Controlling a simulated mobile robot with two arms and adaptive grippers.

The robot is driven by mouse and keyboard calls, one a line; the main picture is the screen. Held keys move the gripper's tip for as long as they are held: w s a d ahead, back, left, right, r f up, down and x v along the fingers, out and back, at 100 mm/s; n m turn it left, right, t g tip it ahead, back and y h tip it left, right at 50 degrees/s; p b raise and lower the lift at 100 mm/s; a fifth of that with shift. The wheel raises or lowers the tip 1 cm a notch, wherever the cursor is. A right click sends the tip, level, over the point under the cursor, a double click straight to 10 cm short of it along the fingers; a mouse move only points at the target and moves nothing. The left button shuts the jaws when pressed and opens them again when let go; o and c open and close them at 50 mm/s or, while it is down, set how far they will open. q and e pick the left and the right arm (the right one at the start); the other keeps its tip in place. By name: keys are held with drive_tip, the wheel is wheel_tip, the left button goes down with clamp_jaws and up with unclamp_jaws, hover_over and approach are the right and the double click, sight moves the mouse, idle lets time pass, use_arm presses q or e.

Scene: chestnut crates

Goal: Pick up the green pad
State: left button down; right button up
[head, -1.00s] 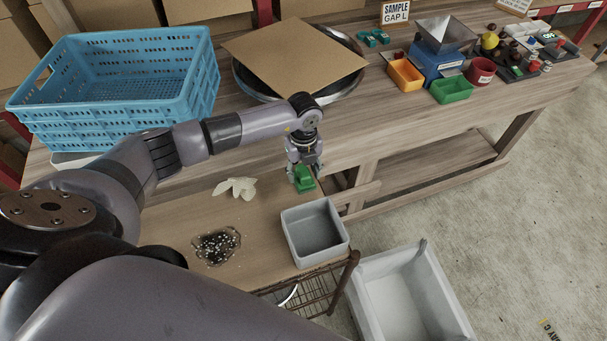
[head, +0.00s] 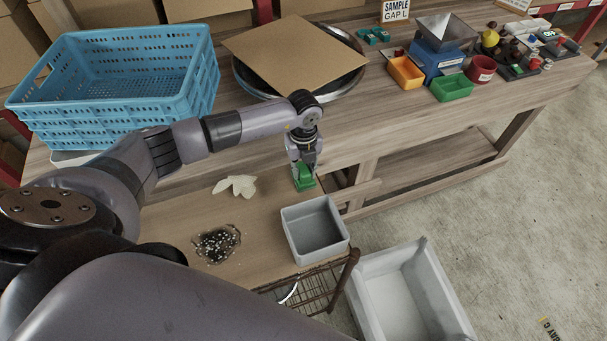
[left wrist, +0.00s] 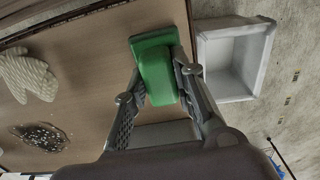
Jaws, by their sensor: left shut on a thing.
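The green pad (head: 304,184) is at the back right corner of the small wooden table, behind the grey bin. In the left wrist view the green pad (left wrist: 155,68) has a wide flat base and a raised block on top. My left gripper (head: 303,172) points down from above. Its two fingers (left wrist: 160,88) lie on either side of the raised block and are shut on it. The pad seems to be at the tabletop; I cannot tell whether it is clear of it. My right gripper is not in view.
The small table (head: 265,215) also holds a grey bin (head: 315,232), a pale glove (head: 236,186) and a dark patch with white bits (head: 216,244). A white tub (head: 412,292) stands at the lower right.

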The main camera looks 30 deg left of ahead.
sight(303, 168)
use_arm(q)
wheel_tip(303, 168, up, 20)
drive_tip(key=b, duration=0.6)
drive_tip(key=c, duration=1.8)
unclamp_jaws()
drive_tip(key=shift+c, duration=0.2)
drive_tip(key=c, duration=0.5)
drive_tip(key=shift+a, duration=0.1)
